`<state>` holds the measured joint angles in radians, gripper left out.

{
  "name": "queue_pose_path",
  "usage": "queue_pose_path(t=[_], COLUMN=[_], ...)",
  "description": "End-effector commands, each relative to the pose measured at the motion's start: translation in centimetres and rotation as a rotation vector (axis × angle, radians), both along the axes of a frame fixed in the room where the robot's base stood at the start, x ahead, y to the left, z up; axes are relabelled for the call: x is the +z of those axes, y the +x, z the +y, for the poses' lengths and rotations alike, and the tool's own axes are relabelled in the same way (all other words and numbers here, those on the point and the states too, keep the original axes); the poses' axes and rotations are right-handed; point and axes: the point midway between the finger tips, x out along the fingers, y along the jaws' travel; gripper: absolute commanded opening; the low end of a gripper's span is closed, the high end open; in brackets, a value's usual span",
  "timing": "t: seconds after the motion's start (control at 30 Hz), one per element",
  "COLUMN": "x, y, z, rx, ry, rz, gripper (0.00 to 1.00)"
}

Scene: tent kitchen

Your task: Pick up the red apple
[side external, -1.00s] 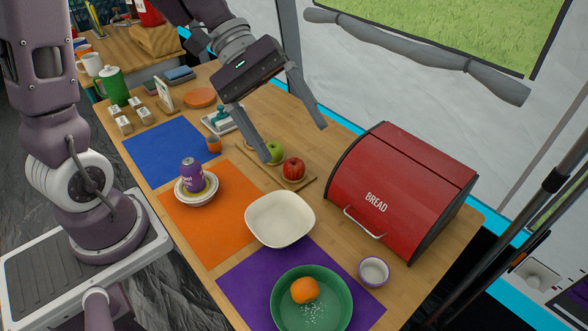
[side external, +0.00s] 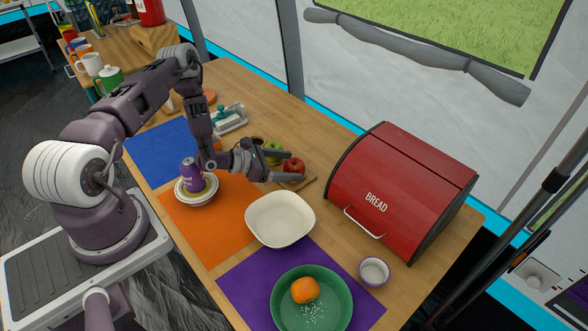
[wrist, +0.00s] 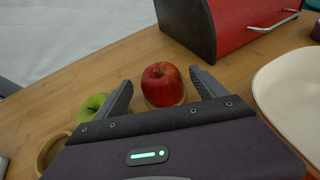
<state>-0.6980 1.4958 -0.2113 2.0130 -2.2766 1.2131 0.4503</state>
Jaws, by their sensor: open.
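The red apple (side external: 293,166) sits on a small wooden board (side external: 311,178), beside a green apple (side external: 272,150). My gripper (side external: 281,166) is open and held low, with its fingers pointing at the red apple. In the wrist view the red apple (wrist: 162,84) shows ahead, between the two spread fingertips of my gripper (wrist: 158,90). The fingers do not appear closed on it. The green apple (wrist: 92,105) shows just outside the left finger in the wrist view. My gripper hides part of the board in the side view.
A red bread box (side external: 398,190) stands to the right of the apples. A white bowl (side external: 280,219) is in front of them. A purple can (side external: 192,174) stands in a bowl on the orange mat (side external: 215,243). A green plate (side external: 335,304) holds an orange (side external: 305,290).

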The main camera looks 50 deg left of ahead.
Motion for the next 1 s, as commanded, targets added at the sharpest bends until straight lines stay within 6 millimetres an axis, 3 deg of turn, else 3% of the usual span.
queue_pose_path(t=[0.23, 0.5, 0.83, 0.87, 1.0], x=[-1.5, -1.7, -1.7, -1.7, -1.7], y=[3.9, 4.4, 4.4, 4.4, 4.4], z=[-1.7, -1.9, -1.8, -1.8, -1.8], rx=[-0.002, -0.003, -0.002, -0.002, -0.002], ry=[0.000, -0.001, 0.000, 0.000, 0.000], rz=[-0.001, 0.000, -0.001, -0.001, -0.001], gripper=[0.81, 0.81, 0.17, 0.12, 0.12])
